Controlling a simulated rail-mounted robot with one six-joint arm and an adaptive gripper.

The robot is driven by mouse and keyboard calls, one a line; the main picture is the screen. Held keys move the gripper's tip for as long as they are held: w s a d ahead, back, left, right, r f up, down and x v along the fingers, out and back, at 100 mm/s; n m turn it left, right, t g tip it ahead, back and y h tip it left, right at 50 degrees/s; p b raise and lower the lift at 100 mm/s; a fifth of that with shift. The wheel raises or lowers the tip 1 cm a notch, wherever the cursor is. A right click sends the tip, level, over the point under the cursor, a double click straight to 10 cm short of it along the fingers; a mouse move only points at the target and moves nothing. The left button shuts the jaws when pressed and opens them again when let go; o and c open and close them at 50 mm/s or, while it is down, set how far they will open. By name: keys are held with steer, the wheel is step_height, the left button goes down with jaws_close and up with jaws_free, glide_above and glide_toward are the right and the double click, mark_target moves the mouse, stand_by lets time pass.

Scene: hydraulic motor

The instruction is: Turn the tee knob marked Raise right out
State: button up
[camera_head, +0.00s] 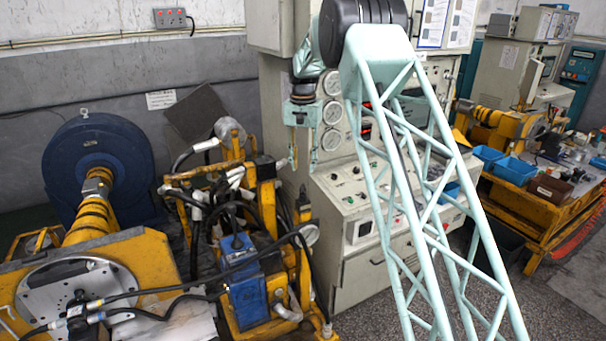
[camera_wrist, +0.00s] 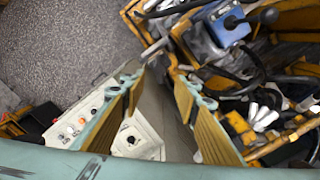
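My gripper (camera_head: 303,158) hangs fingers-down in front of the grey cabinet's gauges in the camera_head view. In the wrist view my gripper (camera_wrist: 164,84) has its two fingers well apart, with nothing between them. The control console (camera_head: 352,196) has several small knobs and buttons on its sloping top. No Raise label is readable, and I cannot tell which knob is the tee knob.
A yellow hydraulic frame with a blue block (camera_head: 245,285) and black hoses stands left of the console. A blue drum (camera_head: 98,165) is at far left. A yellow workbench with blue bins (camera_head: 514,170) is at right. Speckled floor (camera_wrist: 75,40) is clear beside the console.

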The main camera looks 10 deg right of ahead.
steer(key=shift+r, duration=1.15)
steer(key=s+r+n+t+b, duration=0.1)
steer(key=s+r+b, duration=0.5)
steer(key=s, duration=1)
steer(key=s+r+n+t+b, duration=0.1)
steer(key=s+r+n+b, duration=0.1)
steer(key=s+r, duration=1.15)
steer(key=s+f+n+t+b, duration=0.1)
steer(key=s+f+b, duration=0.15)
steer(key=s, duration=0.95)
steer(key=s+f+b, duration=0.2)
steer(key=s+f, duration=0.1)
steer(key=s, duration=0.8)
steer(key=s+f+b, duration=0.2)
steer(key=s+f, duration=0.3)
steer(key=s, duration=0.5)
steer(key=s+f+n+t+b, duration=0.1)
steer(key=s+f+b, duration=0.1)
steer(key=s+f, duration=0.4)
steer(key=s, duration=0.3)
steer(key=shift+s+d+f, duration=0.2)
steer(key=shift+s+d, duration=0.1)
steer(key=shift+s, duration=0.05)
